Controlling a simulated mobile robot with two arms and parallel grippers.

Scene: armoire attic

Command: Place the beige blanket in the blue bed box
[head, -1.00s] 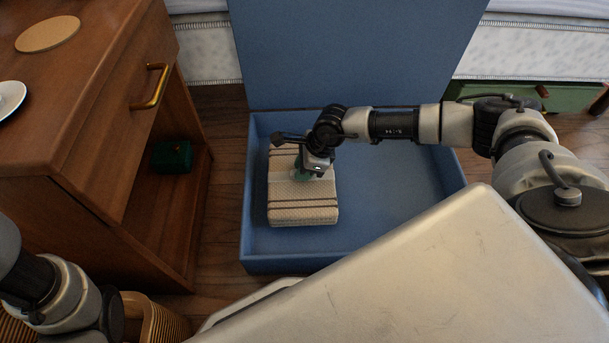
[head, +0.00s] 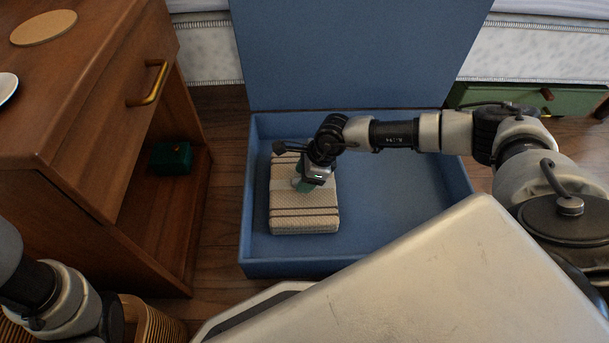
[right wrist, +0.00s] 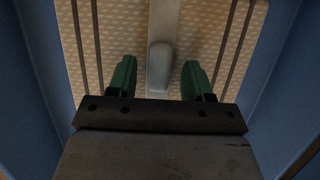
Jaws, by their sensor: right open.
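The beige blanket (head: 304,212) is a folded block with dark stripes and a pale band. It lies inside the blue bed box (head: 400,215), toward the left side, and its lid (head: 360,50) stands open at the back. My right gripper (head: 301,185) is over the blanket, pointing down. In the right wrist view its two green fingers (right wrist: 158,80) are apart on either side of a grey raised piece on the band, with the blanket (right wrist: 110,40) behind them. I cannot tell if the fingers touch it. My left gripper is out of view; only part of its arm shows at lower left.
A wooden cabinet (head: 90,110) with a brass drawer handle (head: 150,84) stands left of the box. A small green box (head: 171,158) sits on its lower shelf. A wicker basket (head: 150,318) is at lower left. A green drawer (head: 520,97) is at back right. The box's right part is empty.

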